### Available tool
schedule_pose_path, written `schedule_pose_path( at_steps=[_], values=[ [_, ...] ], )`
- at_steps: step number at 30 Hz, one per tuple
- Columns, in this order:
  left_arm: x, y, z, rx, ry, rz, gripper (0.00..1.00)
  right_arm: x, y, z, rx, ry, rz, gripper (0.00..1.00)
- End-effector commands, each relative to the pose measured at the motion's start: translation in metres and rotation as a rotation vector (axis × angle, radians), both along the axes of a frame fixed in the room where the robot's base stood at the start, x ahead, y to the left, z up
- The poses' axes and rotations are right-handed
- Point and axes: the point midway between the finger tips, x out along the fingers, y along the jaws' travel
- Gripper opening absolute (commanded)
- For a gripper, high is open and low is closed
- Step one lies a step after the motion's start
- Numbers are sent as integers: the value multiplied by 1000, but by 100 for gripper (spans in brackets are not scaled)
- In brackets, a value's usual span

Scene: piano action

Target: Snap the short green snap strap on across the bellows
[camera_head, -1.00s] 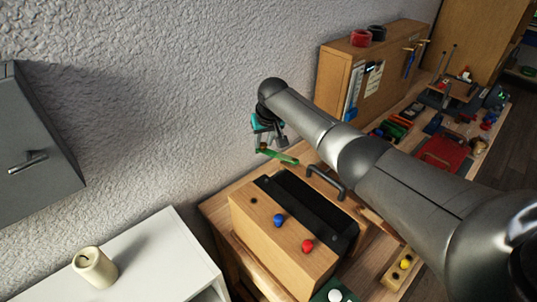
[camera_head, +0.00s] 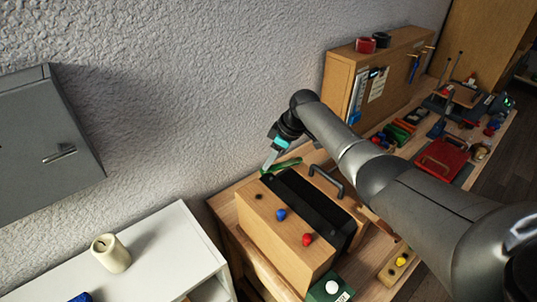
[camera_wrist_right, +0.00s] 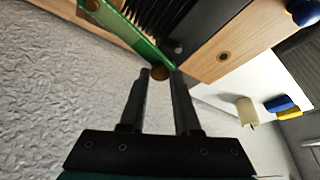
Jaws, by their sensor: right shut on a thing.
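The bellows (camera_head: 312,207) is a black pleated band between the wooden sides of a box; its pleats also show in the right wrist view (camera_wrist_right: 150,14). My right gripper (camera_head: 268,167) is at the bellows' far left end, pointing down, and is shut on one end of the green snap strap (camera_head: 284,166). In the right wrist view the strap (camera_wrist_right: 140,42) runs from the fingertips to the upper left, along the end of the bellows. I cannot tell whether the strap touches the box. My left gripper is not in view.
The box's front panel (camera_head: 265,222) carries a blue knob (camera_head: 280,215) and a red knob (camera_head: 307,239). A black handle (camera_head: 326,180) rises behind the bellows. The wall (camera_head: 170,110) is close behind the gripper. A white cabinet (camera_head: 165,250) stands at the left.

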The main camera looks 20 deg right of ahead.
Motion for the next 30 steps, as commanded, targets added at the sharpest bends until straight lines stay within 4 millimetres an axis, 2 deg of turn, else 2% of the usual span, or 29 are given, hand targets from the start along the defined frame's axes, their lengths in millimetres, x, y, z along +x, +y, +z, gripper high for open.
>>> schedule_pose_path(
  at_steps=[13,30],
  values=[
    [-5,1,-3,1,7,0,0,-23,-4,0,1,0,254,0],
    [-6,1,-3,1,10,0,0,-27,-5,-1,1,2,301,0]
  ],
)
